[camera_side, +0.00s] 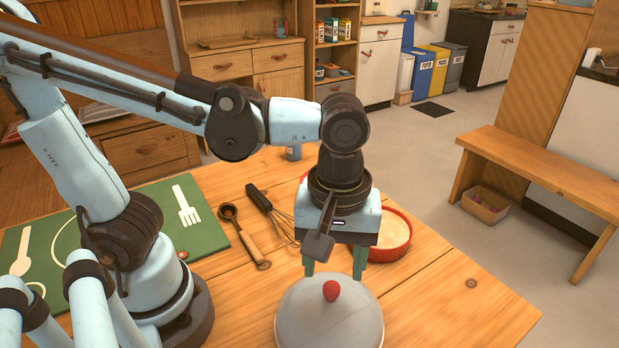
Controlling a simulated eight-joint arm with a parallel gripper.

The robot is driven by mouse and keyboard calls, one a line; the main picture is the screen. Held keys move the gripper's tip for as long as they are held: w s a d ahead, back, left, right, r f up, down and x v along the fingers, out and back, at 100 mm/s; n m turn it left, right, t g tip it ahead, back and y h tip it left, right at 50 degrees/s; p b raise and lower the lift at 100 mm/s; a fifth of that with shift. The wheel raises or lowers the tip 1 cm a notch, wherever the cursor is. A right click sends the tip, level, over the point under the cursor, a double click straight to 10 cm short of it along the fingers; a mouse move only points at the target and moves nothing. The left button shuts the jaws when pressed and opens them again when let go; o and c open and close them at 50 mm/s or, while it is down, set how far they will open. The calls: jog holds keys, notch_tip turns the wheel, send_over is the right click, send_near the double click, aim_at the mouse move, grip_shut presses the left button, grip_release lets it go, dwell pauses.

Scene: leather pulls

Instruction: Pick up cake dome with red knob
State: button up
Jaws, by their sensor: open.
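The cake dome (328,322) is a pale grey, rounded cover on the wooden table near the bottom of the side view. Its red knob (331,291) stands on top. The lower part of the dome is cut off by the frame's edge. My gripper (333,268) points down just above and behind the knob in the picture. Its two green fingers are spread apart, with nothing between them. The dome overlaps the low ends of the fingers or lies close to them; I cannot tell whether they touch.
A red round dish (394,239) with pale contents sits behind my gripper. A whisk (270,208) and a wooden-handled scoop (243,236) lie to the left. A green mat (205,225) with cutlery prints is further left. The table's right side (460,300) is clear.

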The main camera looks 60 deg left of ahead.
aim_at(331, 286)
jog(key=shift+f, duration=2.2)
jog(key=shift+c, duration=0.4)
grip_shut()
